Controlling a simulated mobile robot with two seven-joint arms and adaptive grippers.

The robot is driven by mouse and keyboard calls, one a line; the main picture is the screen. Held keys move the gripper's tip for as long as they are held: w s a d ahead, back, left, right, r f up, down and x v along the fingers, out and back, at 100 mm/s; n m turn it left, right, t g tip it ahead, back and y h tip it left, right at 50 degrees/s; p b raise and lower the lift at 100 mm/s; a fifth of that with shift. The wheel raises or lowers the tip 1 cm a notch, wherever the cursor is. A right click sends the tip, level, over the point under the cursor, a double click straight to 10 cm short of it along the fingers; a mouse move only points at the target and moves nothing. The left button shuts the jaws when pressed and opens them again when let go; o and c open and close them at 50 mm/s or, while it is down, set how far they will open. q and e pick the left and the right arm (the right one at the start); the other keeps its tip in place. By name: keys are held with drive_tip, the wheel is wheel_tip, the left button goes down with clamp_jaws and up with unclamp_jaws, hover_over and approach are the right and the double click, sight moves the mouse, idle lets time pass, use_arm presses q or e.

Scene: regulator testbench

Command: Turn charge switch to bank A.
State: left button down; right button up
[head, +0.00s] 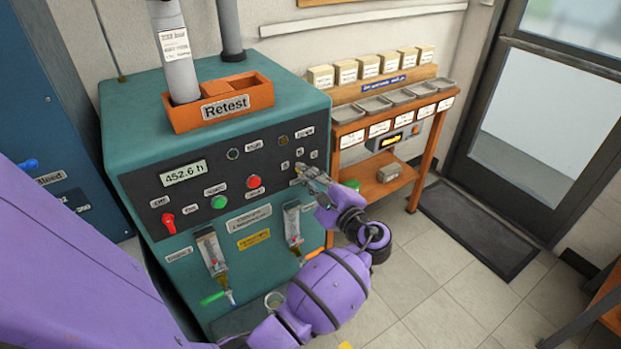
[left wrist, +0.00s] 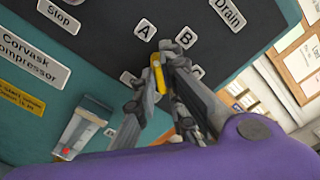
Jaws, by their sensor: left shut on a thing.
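The charge switch shows in the left wrist view as a yellow handle (left wrist: 158,74) on the dark panel, below the labels A (left wrist: 145,30) and B (left wrist: 185,38). Its upper end points up near the gap between them, a little nearer A. My left gripper (head: 304,173) is at the right part of the panel, shut on the charge switch; its fingers (left wrist: 163,88) lie on both sides of the handle in the left wrist view. In the head view the fingers mostly hide the switch. My right gripper is not in view.
The teal machine (head: 130,110) has a red button (head: 253,182), a green button (head: 219,202) and a red switch (head: 168,220) left of my gripper. An orange Retest tray (head: 250,101) sits on top. A wooden shelf (head: 412,165) with small trays stands behind right.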

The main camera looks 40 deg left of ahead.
use_arm(q)
drive_tip(key=shift+f+n, duration=0.1)
drive_tip(key=shift+n, duration=0.5)
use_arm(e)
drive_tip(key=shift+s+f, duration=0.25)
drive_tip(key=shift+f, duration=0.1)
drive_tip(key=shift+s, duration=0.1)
use_arm(q)
drive_tip(key=c, duration=1.8)
unclamp_jaws()
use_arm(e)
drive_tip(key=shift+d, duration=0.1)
use_arm(q)
drive_tip(key=v, duration=1.2)
drive_tip(key=shift+s, duration=0.1)
drive_tip(key=shift+n, duration=0.3)
